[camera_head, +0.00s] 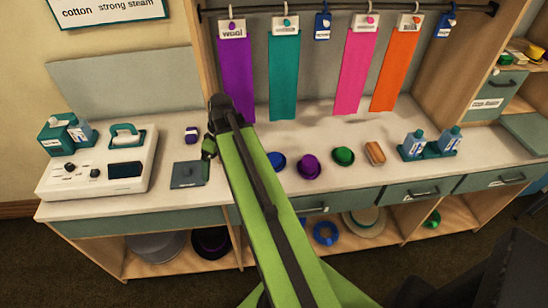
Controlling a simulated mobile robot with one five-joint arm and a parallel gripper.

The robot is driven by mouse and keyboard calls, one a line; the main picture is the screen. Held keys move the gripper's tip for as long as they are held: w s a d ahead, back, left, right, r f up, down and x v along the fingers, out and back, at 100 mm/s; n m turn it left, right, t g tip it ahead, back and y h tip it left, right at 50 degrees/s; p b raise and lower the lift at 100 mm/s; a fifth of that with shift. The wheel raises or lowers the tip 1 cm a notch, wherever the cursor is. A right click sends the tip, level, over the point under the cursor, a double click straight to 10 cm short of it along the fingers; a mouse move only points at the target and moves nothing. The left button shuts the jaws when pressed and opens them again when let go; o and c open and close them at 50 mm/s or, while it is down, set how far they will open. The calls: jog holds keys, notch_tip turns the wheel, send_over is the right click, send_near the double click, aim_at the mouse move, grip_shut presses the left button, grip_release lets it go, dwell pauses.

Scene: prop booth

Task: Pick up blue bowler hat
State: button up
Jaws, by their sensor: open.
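The blue bowler hat (278,160) sits on the white counter, just right of my green arm, which hides part of its left side. A purple bowler hat (309,167) and a green bowler hat (344,156) stand to its right.
A tan brush-like block (375,153) and a tray of blue bottles (430,145) stand to the right. A white steamer unit (100,165) and a small purple box (191,134) are at left. Coloured cloth strips (284,80) hang behind. Hats lie on the shelf below.

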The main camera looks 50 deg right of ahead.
jog(key=s+d+r+n+t+y+p, duration=0.1)
jog(key=s+d+r, duration=0.25)
jog(key=d, duration=0.55)
jog(key=s+d+r+n+t+p, duration=0.2)
jog(key=s+d, duration=0.3)
jog(key=d, duration=0.4)
jog(key=n+t+p, duration=0.1)
jog(key=n+t, duration=0.1)
send_near(275, 156)
jog(key=shift+y, duration=0.3)
jog(key=b+x, duration=0.5)
jog(key=b, duration=0.5)
jog(key=shift+w+f, duration=0.2)
jog(key=shift+w+a, duration=0.15)
jog(key=b+x, duration=0.5)
jog(key=shift+s+d+f, duration=0.3)
jog(key=shift+f, duration=0.1)
jog(key=shift+w+a, duration=0.1)
jog(key=shift+r, duration=0.15)
jog(key=c, duration=1)
